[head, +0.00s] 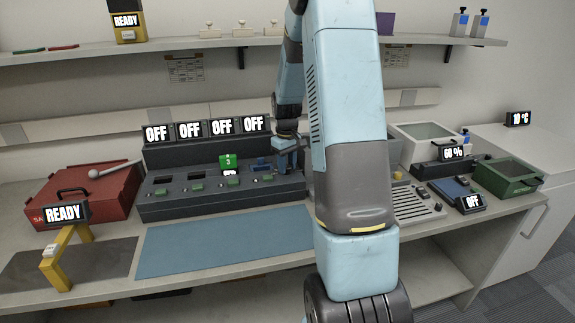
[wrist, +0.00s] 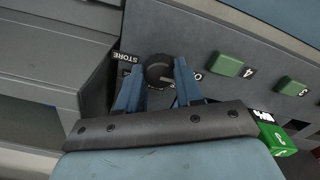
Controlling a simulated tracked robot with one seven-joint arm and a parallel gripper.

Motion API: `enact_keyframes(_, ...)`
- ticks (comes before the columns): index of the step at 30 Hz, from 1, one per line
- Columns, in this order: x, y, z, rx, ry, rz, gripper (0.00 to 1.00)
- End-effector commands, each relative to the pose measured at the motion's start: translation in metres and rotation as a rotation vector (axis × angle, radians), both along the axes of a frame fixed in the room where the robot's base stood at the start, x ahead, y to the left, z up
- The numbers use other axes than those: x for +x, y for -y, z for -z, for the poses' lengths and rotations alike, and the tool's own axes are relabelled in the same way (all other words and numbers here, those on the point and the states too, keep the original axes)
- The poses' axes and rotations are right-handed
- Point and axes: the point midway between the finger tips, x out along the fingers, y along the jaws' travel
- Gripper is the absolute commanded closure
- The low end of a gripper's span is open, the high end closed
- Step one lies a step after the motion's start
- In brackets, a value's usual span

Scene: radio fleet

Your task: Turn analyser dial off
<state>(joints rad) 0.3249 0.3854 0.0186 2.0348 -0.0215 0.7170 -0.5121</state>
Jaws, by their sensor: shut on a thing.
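A round black dial (wrist: 159,67) sits on the grey face of a bank (head: 220,209), which also shows in the wrist view (wrist: 200,28). Printed labels flank the dial; one reads "STORE" and the other is partly covered. My gripper (wrist: 158,82) has its two blue fingers on either side of the dial and is shut on it. In the head view my gripper (head: 287,160) is low at the bank's right end, and the dial is hidden behind my arm. Several displays (head: 205,129) along the bank's back read "OFF".
Green buttons (wrist: 229,65) and a green handset (wrist: 277,141) are close to my gripper. A red case (head: 85,195) stands left, with a yellow stand (head: 67,255) showing "READY". A small display (head: 471,202) at right reads "OFF". The blue mat (head: 215,243) is clear.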

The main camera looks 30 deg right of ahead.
Motion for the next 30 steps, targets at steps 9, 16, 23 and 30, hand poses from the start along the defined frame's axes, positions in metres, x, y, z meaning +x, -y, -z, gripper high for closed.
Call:
enact_keyframes(9,0.0000,-0.0001,0.0002,0.000,0.000,-0.011,0.95)
enact_keyframes(16,-0.0001,-0.0001,0.0002,0.000,0.000,-0.010,0.56)
enact_keyframes(23,-0.0001,0.0000,0.0001,0.000,0.000,-0.010,0.39)
enact_keyframes(30,0.0000,0.0002,-0.0021,0.000,0.000,-0.009,0.39)
